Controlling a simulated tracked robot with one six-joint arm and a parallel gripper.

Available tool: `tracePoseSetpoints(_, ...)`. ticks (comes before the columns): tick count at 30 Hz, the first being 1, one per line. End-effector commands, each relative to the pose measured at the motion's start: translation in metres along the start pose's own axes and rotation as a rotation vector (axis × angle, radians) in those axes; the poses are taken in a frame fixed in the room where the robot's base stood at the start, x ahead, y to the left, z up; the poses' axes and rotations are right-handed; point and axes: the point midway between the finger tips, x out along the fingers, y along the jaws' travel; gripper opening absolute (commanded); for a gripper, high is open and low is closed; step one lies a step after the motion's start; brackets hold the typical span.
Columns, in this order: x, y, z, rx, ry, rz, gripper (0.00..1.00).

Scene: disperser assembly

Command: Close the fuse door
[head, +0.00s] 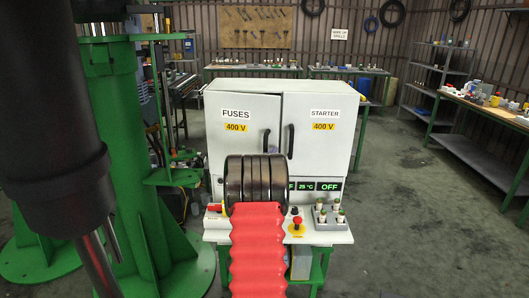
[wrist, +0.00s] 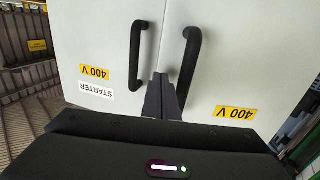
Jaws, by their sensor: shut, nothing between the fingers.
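The fuse door (head: 235,112) is the left door of the light grey cabinet, labelled FUSES and 400 V. Its black handle (head: 266,140) is by its right edge. Contact is unclear.
The starter door (head: 322,145) with its handle (head: 290,141) is on the right. Below is a bench with a red button (head: 297,224) and a grey tray of small parts (head: 332,222). A green column (head: 118,130) stands close on the left. Floor at right is clear.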

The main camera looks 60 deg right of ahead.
Motion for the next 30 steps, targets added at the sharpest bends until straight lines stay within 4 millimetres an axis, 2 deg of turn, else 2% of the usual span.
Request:
tracePoseSetpoints(7,0.018,-0.001,-0.001,-0.001,0.001,-0.001,0.0)
tracePoseSetpoints(20,0.02,-0.003,-0.001,-0.001,0.001,-0.003,0.0)
tracePoseSetpoints(26,0.026,-0.013,0.0,-0.001,0.0,-0.013,0.0)
tracePoseSetpoints(30,0.037,-0.023,0.0,0.0,0.0,-0.026,0.0)
